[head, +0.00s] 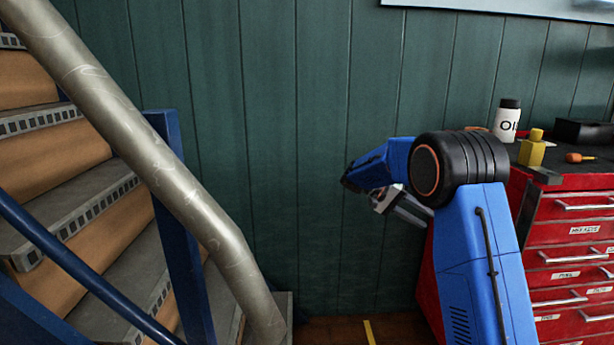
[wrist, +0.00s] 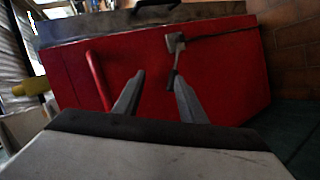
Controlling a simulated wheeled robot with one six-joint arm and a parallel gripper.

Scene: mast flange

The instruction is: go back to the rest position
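My gripper (wrist: 159,76) shows in the wrist view as two grey fingers with a clear gap between them. It is open and nothing is held. Behind the fingers is the red side of the tool cabinet (wrist: 225,75). In the head view my blue arm is bent at the black elbow joint, and my gripper (head: 402,207) hangs beyond it, in front of the green wall. My arm hides part of the gripper there, and its fingertips are hard to make out.
The red tool cabinet (head: 570,232) stands at right, with a white bottle (head: 507,122), a yellow bottle (head: 532,150) and an orange-handled tool (head: 579,157) on top. A thick metal pipe (head: 165,170) slants across the stairs (head: 75,215) at left. The middle is free before the wall.

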